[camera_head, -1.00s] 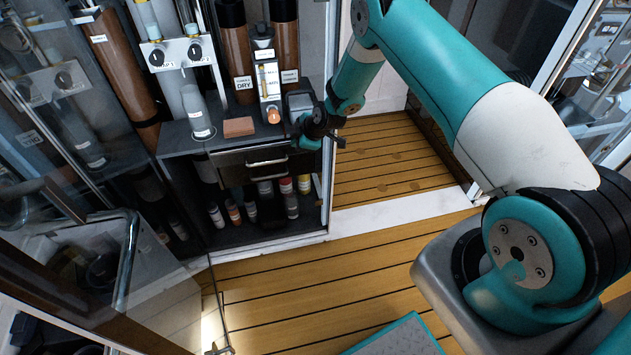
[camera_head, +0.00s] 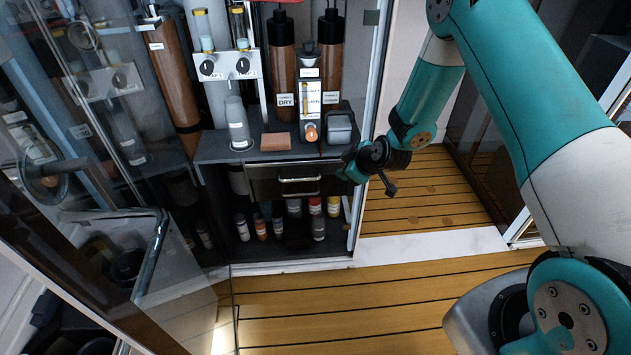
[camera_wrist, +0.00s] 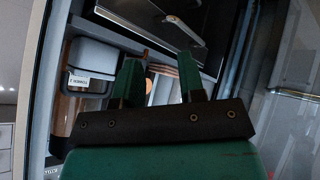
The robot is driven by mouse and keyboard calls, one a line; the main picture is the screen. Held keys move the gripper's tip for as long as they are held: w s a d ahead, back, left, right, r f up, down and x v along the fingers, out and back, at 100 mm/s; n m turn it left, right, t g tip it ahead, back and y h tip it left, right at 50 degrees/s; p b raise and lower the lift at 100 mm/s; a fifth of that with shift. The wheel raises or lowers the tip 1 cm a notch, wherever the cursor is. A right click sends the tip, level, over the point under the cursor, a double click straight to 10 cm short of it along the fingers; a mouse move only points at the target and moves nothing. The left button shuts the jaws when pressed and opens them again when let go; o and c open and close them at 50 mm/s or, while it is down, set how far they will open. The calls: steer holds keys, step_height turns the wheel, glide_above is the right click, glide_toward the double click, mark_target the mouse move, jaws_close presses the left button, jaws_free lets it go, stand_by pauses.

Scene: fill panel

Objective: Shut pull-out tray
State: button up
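The pull-out tray (camera_head: 265,186) is a dark drawer with a silver bar handle (camera_head: 300,180), set under the counter of the cabinet. How far it stands out is hard to tell. My gripper (camera_head: 347,172) is at the right end of the tray front, near the cabinet's right edge. In the wrist view my gripper (camera_wrist: 159,68) shows two green fingers spread apart with nothing held between them. The tray front (camera_wrist: 210,17) and its handle (camera_wrist: 184,30) show beyond the fingertips in that view. Contact with the tray is not visible.
The counter holds a pinkish block (camera_head: 275,142), a grey cup-like bottle (camera_head: 238,125) and a dispenser (camera_head: 310,100). Several small bottles stand on the shelf below the tray. A glass door (camera_head: 110,130) stands open at left. The wooden floor (camera_head: 330,310) is clear.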

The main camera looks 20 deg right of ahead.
mark_target(299, 180)
steer(key=s+a+f+m+t+b, duration=0.4)
steer(key=f+m+t+b, duration=0.25)
steer(key=m+b, duration=0.6)
steer(key=s+a+f+m+t+b, duration=0.4)
steer(key=f+m+b, duration=0.3)
steer(key=m+b, duration=0.6)
steer(key=shift+n+t+y, duration=0.25)
steer(key=shift+t+y, duration=0.05)
steer(key=shift+t, duration=0.05)
steer(key=shift+r+p+x, duration=0.15)
steer(key=shift+p+x, duration=1.55)
steer(key=shift+x, duration=2.8)
steer(key=shift+r+p+x, duration=0.15)
steer(key=shift+p+x, duration=1.5)
steer(key=shift+x, duration=2.9)
steer(key=shift+s+d, duration=0.1)
steer(key=shift+d, duration=0.05)
steer(key=shift+c, duration=0.5)
jaws_close()
